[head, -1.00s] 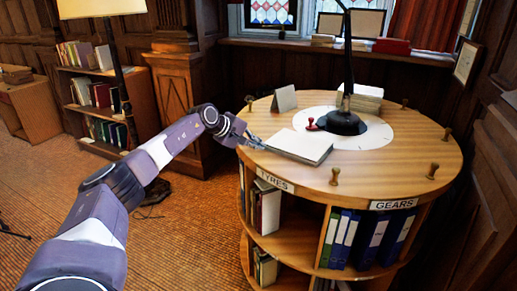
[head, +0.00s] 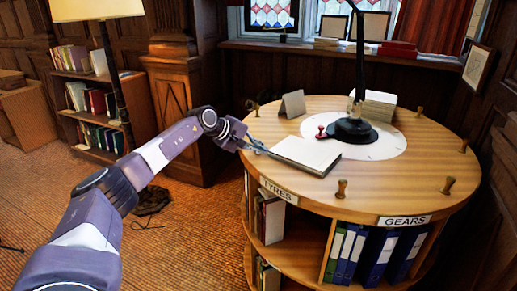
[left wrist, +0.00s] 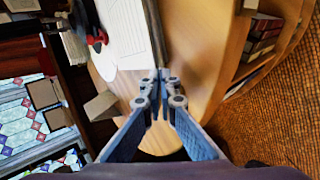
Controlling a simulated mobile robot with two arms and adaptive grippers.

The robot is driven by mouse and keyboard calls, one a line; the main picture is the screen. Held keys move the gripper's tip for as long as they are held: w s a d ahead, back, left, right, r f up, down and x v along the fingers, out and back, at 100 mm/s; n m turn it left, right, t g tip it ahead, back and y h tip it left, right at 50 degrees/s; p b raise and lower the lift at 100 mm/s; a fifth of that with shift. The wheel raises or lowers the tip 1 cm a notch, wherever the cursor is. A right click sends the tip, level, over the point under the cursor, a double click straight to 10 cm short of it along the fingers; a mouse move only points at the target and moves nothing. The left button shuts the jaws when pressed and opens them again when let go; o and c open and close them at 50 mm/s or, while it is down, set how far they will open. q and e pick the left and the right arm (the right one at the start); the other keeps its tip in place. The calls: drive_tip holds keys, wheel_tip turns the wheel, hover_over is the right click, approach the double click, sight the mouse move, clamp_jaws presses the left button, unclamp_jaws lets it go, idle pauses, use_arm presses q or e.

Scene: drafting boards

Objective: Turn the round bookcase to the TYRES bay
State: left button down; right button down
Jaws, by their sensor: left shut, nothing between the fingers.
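The round wooden bookcase (head: 395,190) stands at the right in the head view. Its TYRES label (head: 279,190) is at the front left of the rim, above a bay of books. Its GEARS label (head: 404,221) is at the front right, above blue and green binders. Several short wooden pegs stand around the top, one (head: 341,188) between the two labels. My left gripper (head: 262,149) is shut and empty at the left part of the top, close to a white notebook (head: 306,154). It also shows in the left wrist view (left wrist: 160,75). My right gripper is not in view.
A black lamp (head: 354,129), a red-handled stamp (head: 322,133), a paper stack (head: 374,104) and a grey card (head: 292,104) stand on the top. A low bookshelf (head: 67,75) is at the far left. The carpet in front is mostly clear.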

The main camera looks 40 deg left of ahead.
use_arm(q)
drive_tip(key=shift+w+a+f, duration=0.1)
drive_tip(key=shift+a+f, duration=0.1)
drive_tip(key=shift+a, duration=0.55)
drive_tip(key=shift+d+r, duration=0.3)
drive_tip(key=shift+d, duration=0.1)
drive_tip(key=shift+w+a+b, duration=0.1)
drive_tip(key=shift+a+b, duration=0.1)
drive_tip(key=shift+b, duration=0.1)
drive_tip(key=a, duration=0.1)
drive_tip(key=w+a+b, duration=0.1)
drive_tip(key=shift+w+a+f, duration=0.2)
drive_tip(key=shift+a, duration=0.1)
drive_tip(key=shift+w+a+r+m+b, duration=0.1)
drive_tip(key=shift+w+a+m+b, duration=0.25)
drive_tip(key=shift+a, duration=0.15)
drive_tip(key=shift+w+a+h+b, duration=0.2)
drive_tip(key=shift+a+h+b, duration=0.1)
drive_tip(key=shift+a+b, duration=0.15)
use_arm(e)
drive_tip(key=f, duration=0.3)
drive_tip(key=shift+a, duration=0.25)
use_arm(q)
drive_tip(key=shift+a, duration=0.1)
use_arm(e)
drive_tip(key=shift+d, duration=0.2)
